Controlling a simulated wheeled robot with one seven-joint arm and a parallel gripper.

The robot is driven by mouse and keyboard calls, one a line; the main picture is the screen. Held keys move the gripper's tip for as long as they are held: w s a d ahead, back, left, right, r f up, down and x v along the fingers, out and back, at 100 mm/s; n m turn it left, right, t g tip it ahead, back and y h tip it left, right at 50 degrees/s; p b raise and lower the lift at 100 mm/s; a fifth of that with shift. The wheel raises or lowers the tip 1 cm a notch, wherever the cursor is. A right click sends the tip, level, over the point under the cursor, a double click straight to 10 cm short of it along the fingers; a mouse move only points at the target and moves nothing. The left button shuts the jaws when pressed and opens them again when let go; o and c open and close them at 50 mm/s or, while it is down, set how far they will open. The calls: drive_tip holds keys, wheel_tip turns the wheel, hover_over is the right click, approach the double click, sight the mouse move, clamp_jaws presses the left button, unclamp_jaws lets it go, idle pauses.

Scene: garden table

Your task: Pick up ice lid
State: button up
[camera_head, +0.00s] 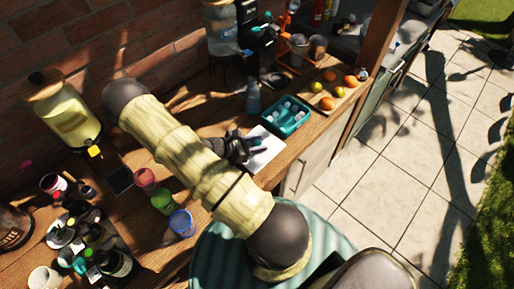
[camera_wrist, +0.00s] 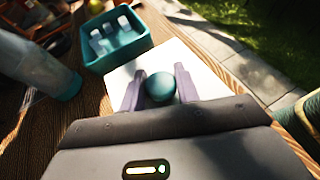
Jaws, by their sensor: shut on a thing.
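The ice lid (camera_wrist: 115,82) is a flat white square with a round teal knob (camera_wrist: 160,87) in the wrist view. My gripper (camera_wrist: 160,91) has one finger on each side of the knob and is shut on it. In the head view the white lid (camera_head: 266,157) shows at the counter's front edge, partly hidden by my gripper (camera_head: 257,145). The open teal ice box (camera_head: 287,117) stands just beyond it with whitish pieces inside; it also shows in the wrist view (camera_wrist: 123,54). I cannot tell whether the lid touches the counter.
A clear bottle (camera_head: 253,97) stands close behind the lid and the ice box. Oranges and a lemon lie on a board (camera_head: 336,98) to the right. Red, green and blue cups (camera_head: 181,222) stand at left, near my arm. Paved floor (camera_head: 380,195) is free at right.

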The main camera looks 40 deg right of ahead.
sight(256, 143)
wheel_tip(256, 143, up, 8)
drive_tip(key=shift+f+b, duration=0.25)
drive_tip(key=shift+b, duration=0.6)
drive_tip(key=shift+w+f, duration=0.1)
drive_tip(key=shift+w, duration=0.05)
